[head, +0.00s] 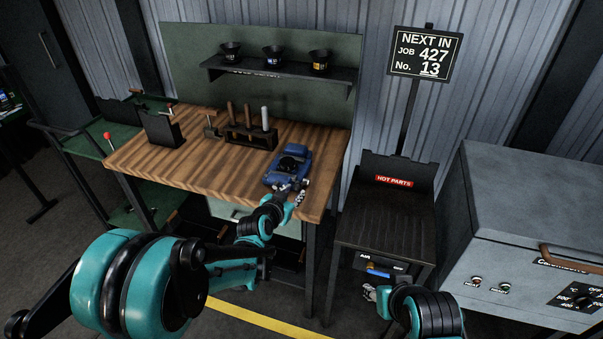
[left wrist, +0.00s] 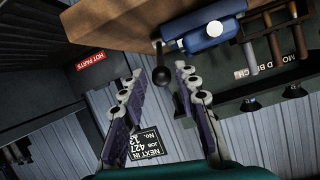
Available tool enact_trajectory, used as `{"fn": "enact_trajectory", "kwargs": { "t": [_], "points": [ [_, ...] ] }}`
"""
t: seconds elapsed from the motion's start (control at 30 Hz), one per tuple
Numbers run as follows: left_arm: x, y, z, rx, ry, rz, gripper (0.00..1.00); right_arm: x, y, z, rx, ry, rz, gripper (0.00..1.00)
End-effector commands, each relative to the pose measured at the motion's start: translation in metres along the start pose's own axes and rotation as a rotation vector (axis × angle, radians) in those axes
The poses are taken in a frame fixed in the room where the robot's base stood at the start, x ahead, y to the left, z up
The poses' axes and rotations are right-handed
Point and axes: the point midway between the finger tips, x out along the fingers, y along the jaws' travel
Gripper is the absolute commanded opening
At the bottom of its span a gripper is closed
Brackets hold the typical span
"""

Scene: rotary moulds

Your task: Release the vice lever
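The blue vice (head: 288,164) sits on the right end of the wooden workbench (head: 200,165). It also shows at the top of the left wrist view (left wrist: 205,32). Its lever (left wrist: 161,75) ends in a black ball and points toward my left gripper. My left gripper (head: 294,190) is at the bench's front edge, just in front of the vice. In the left wrist view my left gripper (left wrist: 160,71) is open, with the ball between its fingertips and a gap on both sides. My right gripper (head: 373,293) is low by the dark stand, partly hidden by its arm.
A tool rack (head: 250,136) with upright handles stands left of the vice. A shelf (head: 285,74) with several black cups hangs above the bench. The hot parts stand (head: 385,228) is to the right, with a grey oven (head: 530,220) beyond it.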

Motion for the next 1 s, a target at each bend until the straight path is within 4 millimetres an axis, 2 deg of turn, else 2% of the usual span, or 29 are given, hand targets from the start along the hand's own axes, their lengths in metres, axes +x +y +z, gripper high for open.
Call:
{"fn": "enact_trajectory", "kwargs": {
  "t": [0.17, 0.5, 0.67, 0.9, 0.93, 1.0],
  "points": [
    [0.018, 0.001, 0.002, 0.004, 0.005, 0.001, 0.31, 0.004, 0.000, 0.003, 0.000, 0.000, 0.000, 0.41],
    [0.071, 0.001, 0.002, 0.004, 0.004, 0.000, 0.31, 0.017, 0.000, 0.012, 0.000, 0.000, 0.000, 0.41],
    [0.080, 0.001, 0.001, 0.003, 0.004, 0.000, 0.31, 0.018, 0.000, 0.013, 0.000, 0.000, 0.000, 0.41],
    [0.080, 0.000, 0.000, 0.003, 0.004, 0.000, 0.31, 0.018, 0.000, 0.013, 0.000, 0.000, 0.000, 0.41],
    [0.080, 0.000, 0.000, 0.003, 0.004, 0.000, 0.26, 0.018, 0.000, 0.013, 0.000, 0.000, 0.000, 0.41],
    [0.080, 0.000, 0.000, 0.003, 0.004, 0.000, 0.07, 0.018, 0.000, 0.013, 0.000, 0.000, 0.000, 0.41]
  ]
}}
